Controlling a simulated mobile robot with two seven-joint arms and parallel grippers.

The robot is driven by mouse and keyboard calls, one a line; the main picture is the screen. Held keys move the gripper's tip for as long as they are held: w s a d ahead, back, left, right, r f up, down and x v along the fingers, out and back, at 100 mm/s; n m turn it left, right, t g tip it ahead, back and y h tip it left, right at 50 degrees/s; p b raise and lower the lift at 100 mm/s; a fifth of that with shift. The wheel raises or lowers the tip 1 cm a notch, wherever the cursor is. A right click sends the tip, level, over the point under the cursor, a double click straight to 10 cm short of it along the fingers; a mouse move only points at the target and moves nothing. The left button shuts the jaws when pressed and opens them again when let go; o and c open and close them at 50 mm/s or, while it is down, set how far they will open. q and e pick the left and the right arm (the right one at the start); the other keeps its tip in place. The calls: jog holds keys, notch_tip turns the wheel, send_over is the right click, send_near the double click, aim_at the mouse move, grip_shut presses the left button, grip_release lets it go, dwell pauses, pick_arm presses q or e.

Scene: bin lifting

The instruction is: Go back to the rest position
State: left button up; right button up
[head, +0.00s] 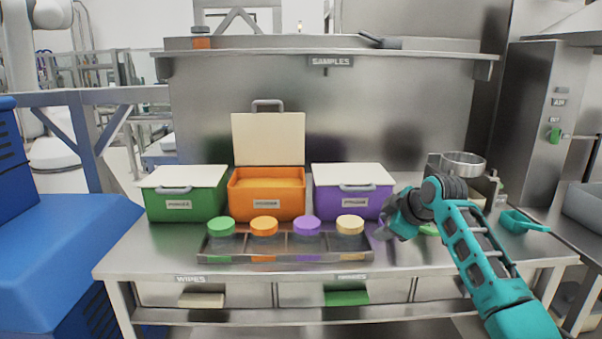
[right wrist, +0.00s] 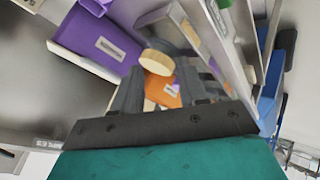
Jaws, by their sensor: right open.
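My right gripper (head: 384,231) is open above the steel table's right half, just right of the tray and in front of the purple bin. Its fingers also show in the right wrist view (right wrist: 165,90), with no object visibly held. The purple bin (head: 335,205) and green bin (head: 180,205) have their cream lids down. The orange bin (head: 266,203) between them stands with its lid (head: 268,138) raised. A dark tray (head: 285,257) in front holds jars with green, orange, purple and yellow (head: 350,222) lids. My left gripper is out of view.
The steel table (head: 150,262) has drawers below and a shelf (head: 330,52) behind it. A teal scoop (head: 520,222) lies at the right end. A metal bowl (head: 463,163) sits at the back right. Blue equipment (head: 60,240) stands at the left. The table's front strip is clear.

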jog(key=s+f+m, duration=0.3)
jog(key=s+f, duration=0.5)
jog(key=f, duration=0.3)
jog(key=s+f+m, duration=0.3)
jog(key=s+f, duration=0.5)
jog(key=f, duration=0.3)
jog(key=s+f+m+t, duration=0.1)
jog(key=s+f+m, duration=0.1)
jog(key=s, duration=0.9)
jog(key=s+a+f+m+t+h, duration=0.1)
jog(key=s+f+m, duration=0.1)
jog(key=s, duration=0.9)
jog(key=shift+s+f+m+p, duration=0.2)
jog(key=shift+s+m+p, duration=0.1)
jog(key=shift+m+p, duration=0.1)
